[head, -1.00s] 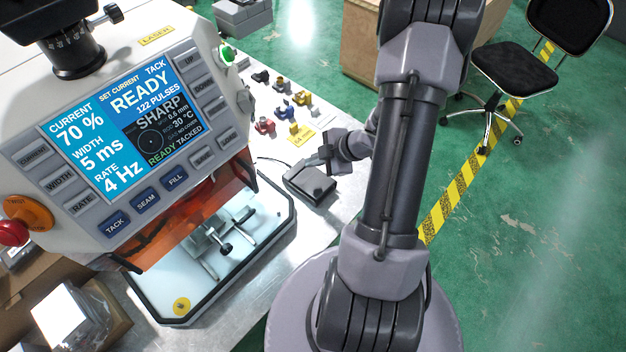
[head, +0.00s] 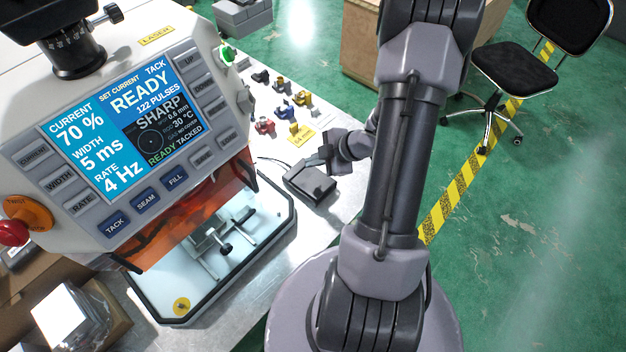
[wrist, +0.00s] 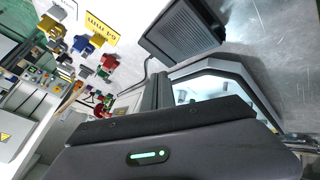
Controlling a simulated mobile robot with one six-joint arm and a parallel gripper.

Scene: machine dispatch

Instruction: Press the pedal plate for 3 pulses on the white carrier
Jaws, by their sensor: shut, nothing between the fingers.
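The pedal plate (head: 310,182) is a dark grey ribbed block on the metal table, right of the machine. It also shows at the top of the wrist view (wrist: 180,32). My gripper (head: 324,158) is shut and empty, just above the pedal's far edge; I cannot tell whether it touches. In the wrist view its fingers (wrist: 157,92) point up the picture, below the pedal. The machine screen (head: 122,132) reads READY, 122 PULSES, and READY TACKED at the bottom. A clamp fixture (head: 224,246) sits in the lit chamber; I cannot make out a white carrier for certain.
Several small coloured parts (head: 283,108) and a yellow card (head: 301,134) lie on the table behind the pedal. The orange shield (head: 190,215) hangs over the chamber. A red stop button (head: 12,233) is at far left. A chair (head: 513,68) stands on the floor.

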